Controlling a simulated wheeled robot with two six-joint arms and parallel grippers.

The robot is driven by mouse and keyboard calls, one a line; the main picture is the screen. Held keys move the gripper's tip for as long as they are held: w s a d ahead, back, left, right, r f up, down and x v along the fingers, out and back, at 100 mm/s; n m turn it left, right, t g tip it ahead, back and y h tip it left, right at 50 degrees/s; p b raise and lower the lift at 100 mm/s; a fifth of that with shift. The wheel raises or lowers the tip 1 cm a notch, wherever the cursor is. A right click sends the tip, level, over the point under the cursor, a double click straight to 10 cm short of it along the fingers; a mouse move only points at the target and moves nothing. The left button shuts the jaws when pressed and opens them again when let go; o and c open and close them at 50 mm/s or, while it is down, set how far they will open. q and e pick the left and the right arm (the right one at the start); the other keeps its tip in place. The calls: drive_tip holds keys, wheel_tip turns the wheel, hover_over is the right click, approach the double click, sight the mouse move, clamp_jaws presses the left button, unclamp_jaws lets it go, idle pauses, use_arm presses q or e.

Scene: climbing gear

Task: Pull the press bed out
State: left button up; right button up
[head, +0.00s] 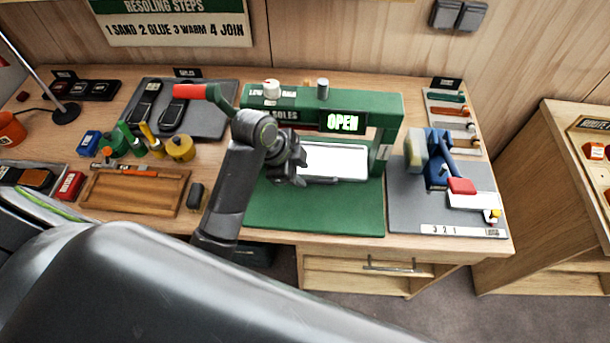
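The green press (392,122) stands at the back middle of the bench, with a lit sign reading OPEN (343,122) on its front. Its pale bed (338,160) shows in the opening under the top beam, with a thin dark bar (322,181) along its front edge. A red-tipped lever (190,91) sticks out to the left of the press. My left gripper (300,168) is at the left end of the bed, near the bar. Its fingers are small and dark, so I cannot tell whether they touch the bar or how far apart they are. My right gripper is not in view.
The green mat (320,215) in front of the press is clear. A wooden tray (130,196) and small bottles are on the left. A grey mat (405,215) with a blue tool (436,170) is on the right. A drawer (350,272) sits below the bench top.

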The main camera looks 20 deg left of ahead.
sight(309, 180)
use_arm(q)
drive_tip(key=shift+x, duration=1.7)
clamp_jaws()
